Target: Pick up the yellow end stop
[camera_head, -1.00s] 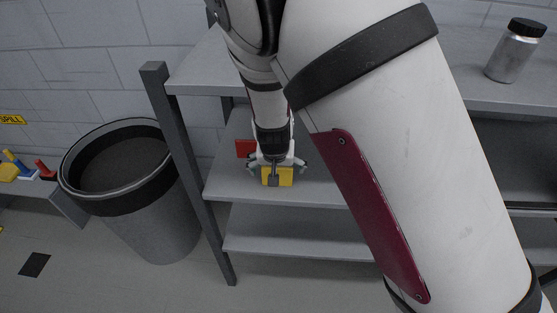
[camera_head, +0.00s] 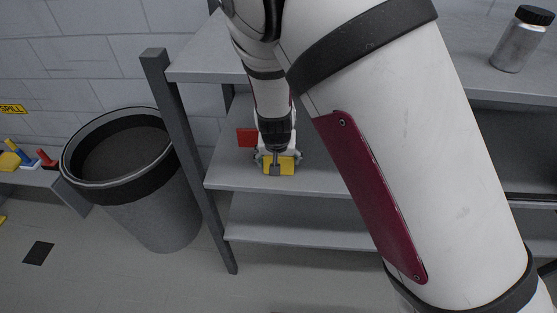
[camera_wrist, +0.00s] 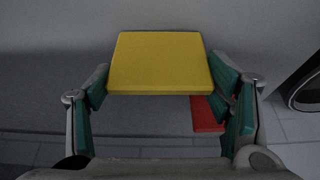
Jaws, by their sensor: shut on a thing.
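The yellow end stop (camera_head: 287,166) is a flat yellow block at the middle shelf of the grey rack. In the wrist view the yellow end stop (camera_wrist: 160,62) fills the space between the two teal finger pads. My gripper (camera_head: 276,160) is shut on it, with a finger at each side; the fingers also show in the wrist view (camera_wrist: 165,90). I cannot tell whether the block touches the shelf. My arm hides part of the shelf behind it.
A red block (camera_head: 247,137) is on the same shelf (camera_head: 225,176), just left of my gripper; it shows under the yellow one in the wrist view (camera_wrist: 207,114). A rack post (camera_head: 180,130) and a grey bin (camera_head: 150,190) stand left. A metal jar (camera_head: 516,42) stands top right.

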